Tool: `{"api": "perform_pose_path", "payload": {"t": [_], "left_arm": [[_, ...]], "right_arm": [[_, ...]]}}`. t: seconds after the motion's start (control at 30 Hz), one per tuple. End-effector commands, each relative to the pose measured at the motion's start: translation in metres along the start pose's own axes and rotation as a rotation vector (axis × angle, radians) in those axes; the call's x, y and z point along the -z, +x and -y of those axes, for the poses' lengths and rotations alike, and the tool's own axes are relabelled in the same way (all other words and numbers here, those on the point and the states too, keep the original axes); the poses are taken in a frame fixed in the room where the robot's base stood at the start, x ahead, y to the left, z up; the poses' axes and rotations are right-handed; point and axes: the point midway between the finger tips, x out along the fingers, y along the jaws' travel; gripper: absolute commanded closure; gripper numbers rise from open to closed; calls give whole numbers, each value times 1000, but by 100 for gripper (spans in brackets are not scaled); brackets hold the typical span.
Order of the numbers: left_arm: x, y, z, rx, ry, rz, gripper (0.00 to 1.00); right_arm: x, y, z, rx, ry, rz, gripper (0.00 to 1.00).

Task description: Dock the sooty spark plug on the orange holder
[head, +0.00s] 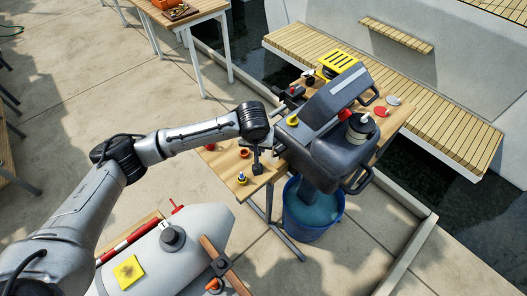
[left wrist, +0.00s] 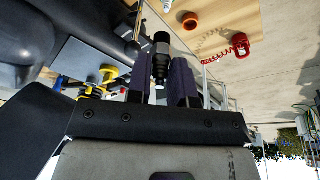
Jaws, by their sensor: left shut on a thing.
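My left gripper (head: 257,168) hangs over the near left end of the wooden bench, beside the grey outboard motor. In the left wrist view, my left gripper (left wrist: 164,82) is shut on the sooty spark plug (left wrist: 161,58), a dark cylinder between the two fingers. The plug's own outline is too small to make out in the head view. A small orange round piece, seemingly the orange holder (head: 244,153), stands on the bench just left of the gripper. An orange round piece (left wrist: 190,20) also shows apart from the plug in the left wrist view. My right gripper is not in view.
The outboard motor (head: 322,135) stands close on the gripper's right, above a blue bucket (head: 312,215). A small blue, white and yellow item (head: 241,179) stands on the bench's near corner. A red coiled piece (left wrist: 238,46) shows in the left wrist view.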

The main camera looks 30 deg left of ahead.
Motion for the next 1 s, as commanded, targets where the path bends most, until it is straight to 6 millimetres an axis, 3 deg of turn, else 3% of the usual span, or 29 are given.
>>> {"api": "perform_pose_path", "payload": {"t": [0.03,0.1,0.3,0.6,1.0], "left_arm": [[5,27,9,15,-42,3,100],[17,48,20,33,-93,1,100],[45,89,52,74,-210,0,100],[68,107,73,95,-272,0,100],[65,123,74,95,-274,-1,100]], "right_arm": [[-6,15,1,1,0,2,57],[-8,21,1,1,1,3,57],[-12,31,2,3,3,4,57],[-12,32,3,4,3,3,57],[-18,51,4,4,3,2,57]]}}
